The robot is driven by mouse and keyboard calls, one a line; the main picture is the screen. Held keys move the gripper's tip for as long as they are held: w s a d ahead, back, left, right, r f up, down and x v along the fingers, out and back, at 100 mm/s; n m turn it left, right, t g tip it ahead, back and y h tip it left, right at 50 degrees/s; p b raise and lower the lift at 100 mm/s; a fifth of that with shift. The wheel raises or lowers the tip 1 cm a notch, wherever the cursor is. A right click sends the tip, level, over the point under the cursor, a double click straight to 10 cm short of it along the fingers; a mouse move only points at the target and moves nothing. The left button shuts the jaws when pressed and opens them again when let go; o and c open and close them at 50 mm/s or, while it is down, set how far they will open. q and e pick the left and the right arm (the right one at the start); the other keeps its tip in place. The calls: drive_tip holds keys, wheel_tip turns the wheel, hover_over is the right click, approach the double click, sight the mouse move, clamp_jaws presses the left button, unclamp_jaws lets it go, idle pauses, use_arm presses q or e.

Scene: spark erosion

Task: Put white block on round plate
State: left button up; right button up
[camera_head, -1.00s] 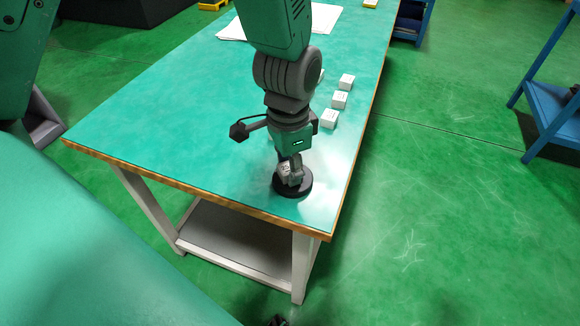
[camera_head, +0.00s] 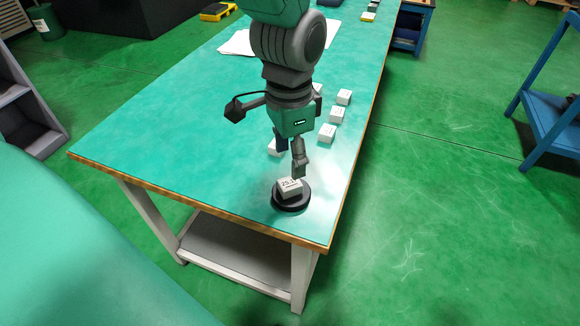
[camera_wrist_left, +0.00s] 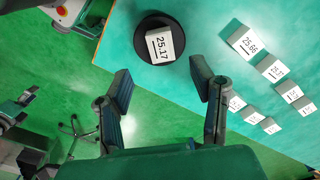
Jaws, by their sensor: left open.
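A white block (camera_head: 289,187) marked with black print lies on the round black plate (camera_head: 291,204) near the table's front right corner. In the left wrist view the block (camera_wrist_left: 161,44) reads 25.17 and rests on the plate (camera_wrist_left: 141,30), part of whose rim shows around it. My left gripper (camera_head: 290,165) is above and just behind the block, apart from it. In the left wrist view its two fingers (camera_wrist_left: 160,95) are spread with nothing between them. My right gripper is not in view.
Several other white blocks (camera_head: 326,133) stand in rows behind the plate on the green table (camera_head: 180,130). White papers (camera_head: 238,42) lie farther back. The table's right edge is close to the plate. A blue rack (camera_head: 545,125) stands at the right.

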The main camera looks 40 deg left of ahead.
sight(291, 183)
use_arm(q)
wheel_tip(291, 183, up, 4)
drive_tip(key=shift+r+p, duration=0.1)
drive_tip(key=shift+p, duration=0.25)
idle(0.4)
